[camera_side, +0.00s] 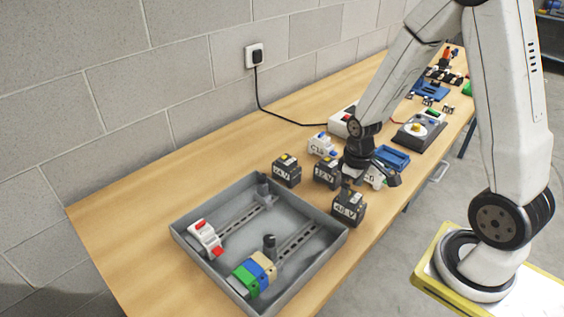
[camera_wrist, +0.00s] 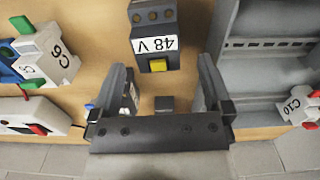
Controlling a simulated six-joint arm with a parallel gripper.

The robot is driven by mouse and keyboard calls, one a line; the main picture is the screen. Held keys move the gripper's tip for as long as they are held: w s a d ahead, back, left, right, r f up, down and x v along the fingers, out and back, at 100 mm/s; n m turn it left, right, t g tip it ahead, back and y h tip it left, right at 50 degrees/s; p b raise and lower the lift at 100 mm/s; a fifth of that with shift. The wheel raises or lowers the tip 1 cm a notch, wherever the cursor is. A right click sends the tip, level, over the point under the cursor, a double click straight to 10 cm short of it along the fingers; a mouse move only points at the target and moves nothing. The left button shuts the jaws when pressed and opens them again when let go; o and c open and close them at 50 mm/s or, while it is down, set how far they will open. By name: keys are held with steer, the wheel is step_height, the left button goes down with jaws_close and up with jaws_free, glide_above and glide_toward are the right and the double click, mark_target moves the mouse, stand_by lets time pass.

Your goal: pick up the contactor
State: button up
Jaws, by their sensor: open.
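Three dark contactor-like blocks with white voltage labels and yellow tops stand on the bench in the side view: 24 V (camera_side: 286,171), 12 V (camera_side: 327,172) and 48 V (camera_side: 348,208). The task does not say which one is meant. My gripper (camera_side: 370,172) is above the bench, behind the 48 V block and just right of the 12 V block. In the wrist view, my gripper (camera_wrist: 162,66) is open, and the 48 V block (camera_wrist: 152,22) lies ahead of its fingertips. A partly hidden labelled block (camera_wrist: 131,96) shows beside the left finger. Nothing is visibly held.
A grey tray (camera_side: 187,243) with rails holds a white and red breaker and coloured terminals at the front left. White breakers, a blue tray (camera_side: 391,157) and a dial device (camera_side: 418,130) stand near my gripper. The bench left of the grey tray is clear.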

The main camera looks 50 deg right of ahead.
mark_target(351, 196)
steer(key=shift+f, duration=0.2)
steer(key=shift+d+f, duration=0.15)
steer(key=shift+f, duration=2.35)
jaws_close()
